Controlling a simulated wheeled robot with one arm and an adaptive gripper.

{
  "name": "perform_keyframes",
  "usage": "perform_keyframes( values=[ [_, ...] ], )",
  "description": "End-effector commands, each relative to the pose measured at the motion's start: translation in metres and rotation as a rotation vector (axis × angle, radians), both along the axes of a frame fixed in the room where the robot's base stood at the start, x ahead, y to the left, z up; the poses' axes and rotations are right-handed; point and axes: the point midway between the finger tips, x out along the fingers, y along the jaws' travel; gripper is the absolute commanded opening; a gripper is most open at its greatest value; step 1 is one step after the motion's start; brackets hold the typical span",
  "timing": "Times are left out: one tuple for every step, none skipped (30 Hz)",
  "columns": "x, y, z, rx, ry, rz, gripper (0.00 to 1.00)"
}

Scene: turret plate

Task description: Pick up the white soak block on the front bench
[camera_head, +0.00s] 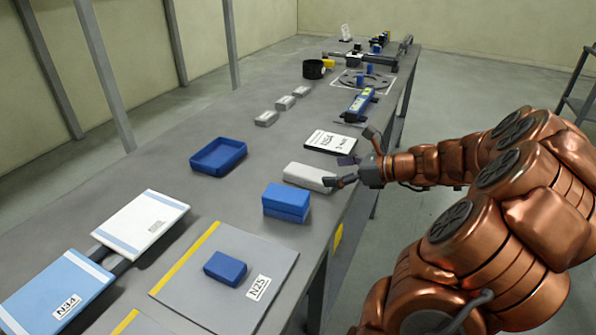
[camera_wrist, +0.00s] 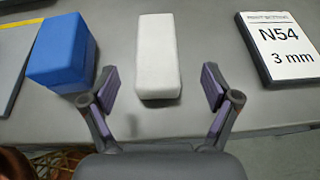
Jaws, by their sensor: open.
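The white soak block (camera_head: 308,177) lies on the front bench (camera_head: 262,160), near its right edge in the head view. In the wrist view the white block (camera_wrist: 158,55) is upright in the picture, its near end just beyond the gap between the fingertips. My gripper (camera_head: 342,171) is open and empty. In the wrist view its two fingers (camera_wrist: 160,88) stand apart, one to each side of the block's near end. I cannot tell its height above the bench.
Blue blocks (camera_head: 287,201) stand close to the white block, left of it in the wrist view (camera_wrist: 62,55). A card marked N54 (camera_wrist: 280,45) lies to its right. A blue tray (camera_head: 218,156) and a grey plate with a blue block (camera_head: 225,268) are also on the bench.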

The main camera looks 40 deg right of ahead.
Motion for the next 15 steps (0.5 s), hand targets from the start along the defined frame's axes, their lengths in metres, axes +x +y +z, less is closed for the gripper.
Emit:
perform_keyframes(
  values=[
    [0.004,0.003,-0.001,0.001,0.0,0.005,0.88],
    [0.006,0.005,-0.002,0.002,-0.001,0.007,0.88],
    [0.01,0.009,-0.003,0.002,-0.001,0.011,0.88],
    [0.014,0.011,-0.004,0.002,-0.001,0.016,0.88],
    [0.017,0.014,-0.006,0.002,0.0,0.018,0.88],
    [0.02,0.017,-0.008,0.002,0.0,0.02,0.88],
    [0.023,0.018,-0.009,0.001,0.001,0.021,0.88],
    [0.025,0.02,-0.01,0.001,0.001,0.022,0.88],
    [0.028,0.021,-0.011,0.001,0.0,0.022,0.88],
    [0.03,0.023,-0.013,0.001,0.0,0.022,0.88],
    [0.032,0.025,-0.014,0.001,0.0,0.023,0.88],
    [0.036,0.028,-0.017,0.002,0.001,0.025,0.88],
    [0.039,0.03,-0.019,0.003,0.002,0.027,0.88],
    [0.042,0.032,-0.021,0.003,0.0,0.027,0.88],
    [0.046,0.035,-0.024,0.003,-0.001,0.027,0.88]
  ],
)
